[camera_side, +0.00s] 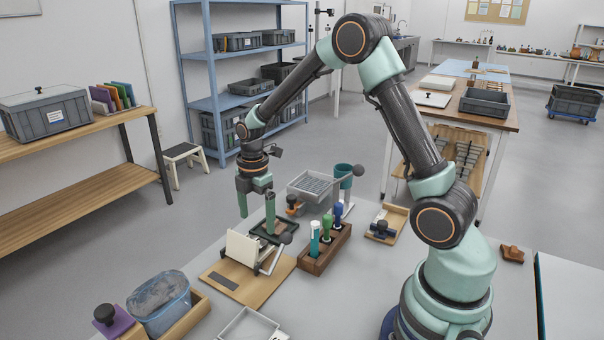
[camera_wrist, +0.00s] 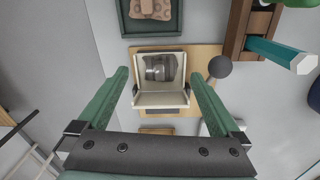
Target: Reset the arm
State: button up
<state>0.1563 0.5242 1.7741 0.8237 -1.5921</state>
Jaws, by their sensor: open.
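My gripper (camera_side: 256,222) hangs from my arm with its fingers pointing down, above the near side of the work table. Its two green fingers are spread apart. In the wrist view my gripper (camera_wrist: 160,78) is open, and I see nothing held between the fingers. A cream stand (camera_side: 242,248) on a wooden board (camera_side: 268,288) lies below and in front of it. In the wrist view the cream stand (camera_wrist: 160,100) shows between the fingers, with a grey shape in it. The gap between fingertips and table is hard to judge.
A dark green tray (camera_wrist: 128,25) holds a terracotta-coloured piece (camera_wrist: 150,9). A wooden rack (camera_side: 318,262) holds several coloured tools. A grey sieve tray (camera_side: 314,187) stands behind. A blue-grey tub (camera_side: 160,305) is at front left.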

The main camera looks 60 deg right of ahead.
jog(key=shift+r, duration=0.1)
jog(key=s+a+r+m+t, duration=0.2)
jog(key=s+a+r+m, duration=0.1)
jog(key=s+r+m, duration=0.4)
jog(key=s+a+r+m+t, duration=0.3)
jog(key=s+r+m, duration=0.4)
jog(key=r+m, duration=0.2)
jog(key=shift+s+a+r, duration=0.25)
jog(key=shift+a+r, duration=0.15)
jog(key=shift+r, duration=0.05)
